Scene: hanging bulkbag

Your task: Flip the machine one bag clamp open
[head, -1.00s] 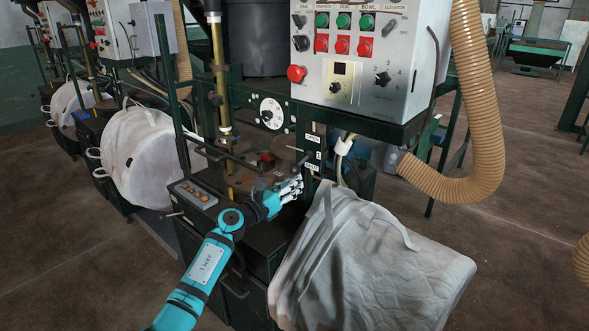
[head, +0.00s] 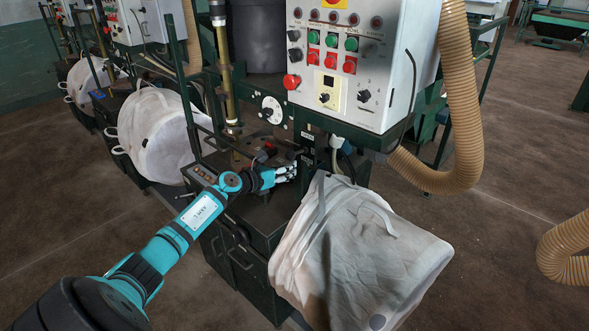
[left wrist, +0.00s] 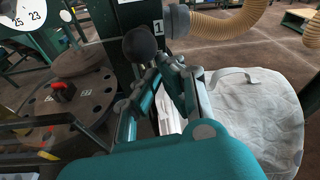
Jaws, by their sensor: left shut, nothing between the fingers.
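My left gripper (head: 288,172) reaches in front of the first machine, just above and left of the white bag (head: 365,245). In the left wrist view, its fingers (left wrist: 172,68) are shut with nothing between them. A round black knob (left wrist: 139,45), which looks like the end of the clamp lever, stands right by the left finger; I cannot tell whether they touch. A plate marked 1 (left wrist: 158,28) is behind it. The bag hangs at the machine's front. The clamp itself is mostly hidden. My right gripper is not in view.
The control box (head: 345,75) overhangs the work area above the gripper. A round plate with holes (left wrist: 75,95) and a numbered dial (head: 272,110) lie to the left. A tan hose (head: 455,130) hangs at right. Another white bag (head: 155,135) hangs farther left.

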